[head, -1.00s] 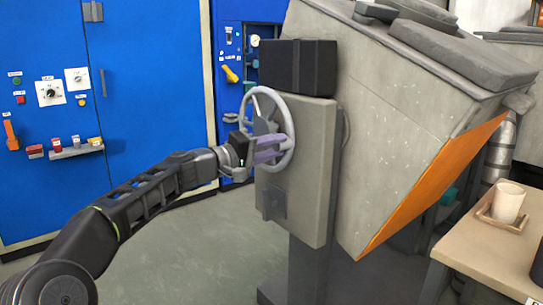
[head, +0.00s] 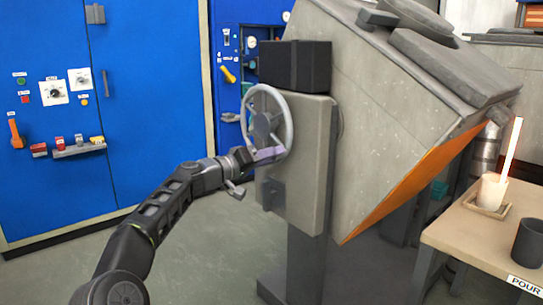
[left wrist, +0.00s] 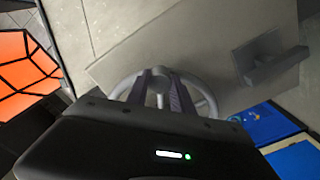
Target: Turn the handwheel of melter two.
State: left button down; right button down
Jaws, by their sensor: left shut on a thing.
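The grey handwheel (head: 289,115) stands on the side plate of a large tilted grey melter (head: 400,110). My left gripper (head: 268,155) is shut on the handwheel, its purple fingers at the lower rim. In the left wrist view the handwheel (left wrist: 207,98) shows behind the two fingers of my left gripper (left wrist: 160,82); the gripper's dark body hides its near part. No number shows on the melter, so I cannot tell which one it is. My right gripper is not in view.
A black box (head: 295,66) sits above the handwheel. A wooden table (head: 450,235) at right holds a pale cup (head: 490,190) on a small tray and a dark cup (head: 528,243). A glowing bar or stream rises from the pale cup. A blue cabinet (head: 150,110) stands at left.

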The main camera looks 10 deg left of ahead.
pick_arm(q)
jog(key=shift+f, duration=0.1)
jog(key=c, duration=1.1)
grip_release()
jog(key=shift+a, duration=0.1)
jog(key=b+v, duration=0.2)
jog(key=v, duration=0.5)
jog(key=shift+s, duration=0.3)
jog(key=shift+a, duration=0.15)
